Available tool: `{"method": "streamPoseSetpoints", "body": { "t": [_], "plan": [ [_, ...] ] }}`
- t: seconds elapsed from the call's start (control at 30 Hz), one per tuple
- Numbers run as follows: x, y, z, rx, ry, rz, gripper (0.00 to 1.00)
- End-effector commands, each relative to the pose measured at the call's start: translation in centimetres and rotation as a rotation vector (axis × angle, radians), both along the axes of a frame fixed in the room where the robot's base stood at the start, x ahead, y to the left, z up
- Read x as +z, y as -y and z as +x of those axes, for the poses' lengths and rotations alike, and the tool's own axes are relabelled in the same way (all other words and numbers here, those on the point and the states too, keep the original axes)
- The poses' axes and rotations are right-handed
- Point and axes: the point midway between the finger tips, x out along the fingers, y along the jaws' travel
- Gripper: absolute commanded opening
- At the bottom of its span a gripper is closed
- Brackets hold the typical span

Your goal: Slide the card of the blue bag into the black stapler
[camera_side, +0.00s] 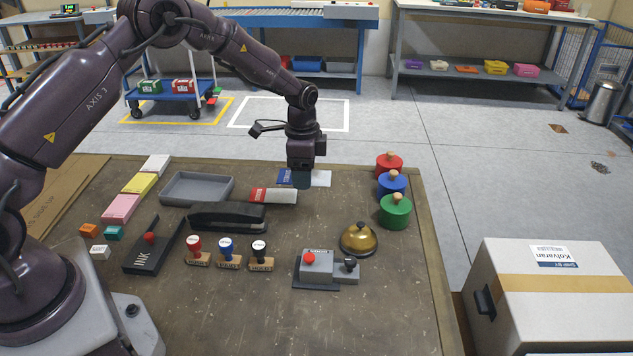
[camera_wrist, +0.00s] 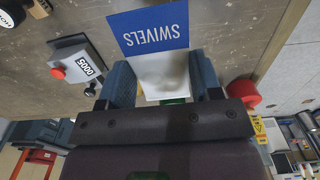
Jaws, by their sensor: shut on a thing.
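My gripper (camera_side: 302,180) is shut on the clear-white pouch of the blue bag and holds it over the far part of the table. Its blue card (camera_side: 285,176) points left in the side view, and the white pouch (camera_side: 321,178) shows on the right of the fingers. In the wrist view the blue card (camera_wrist: 150,30) reads SWIVELS and sticks out beyond my fingertips (camera_wrist: 163,75). The black stapler (camera_side: 227,217) lies on the table to the left of and nearer than my gripper. It is not seen in the wrist view.
A red-carded bag (camera_side: 272,195) lies between the stapler and my gripper. A grey tray (camera_side: 197,188) is behind the stapler. Several stamps (camera_side: 228,255) stand in front of it. Red, blue and green knobbed weights (camera_side: 393,190) stand right, near a brass bell (camera_side: 358,240).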

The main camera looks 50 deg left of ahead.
Motion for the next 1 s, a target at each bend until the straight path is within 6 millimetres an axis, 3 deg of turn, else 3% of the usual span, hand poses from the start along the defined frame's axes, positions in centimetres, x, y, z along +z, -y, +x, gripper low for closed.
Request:
{"method": "streamPoseSetpoints", "body": {
  "t": [0.3, 0.47, 0.57, 0.8, 0.9, 1.0],
  "plan": [
    [2.4, 0.9, -5.9, -0.002, -0.003, 0.0, 0.35],
    [3.1, 1.1, -7.5, -0.002, -0.003, 0.0, 0.35],
    [2.4, 1.6, -8.3, -0.01, -0.008, -0.001, 0.35],
    [-2.8, 3.2, -6.2, -0.025, -0.006, -0.001, 0.35],
    [-4.0, 3.5, -5.0, -0.014, -0.005, -0.001, 0.35],
    [-4.0, 3.3, -4.2, 0.001, -0.003, 0.0, 0.35]
  ]
}}
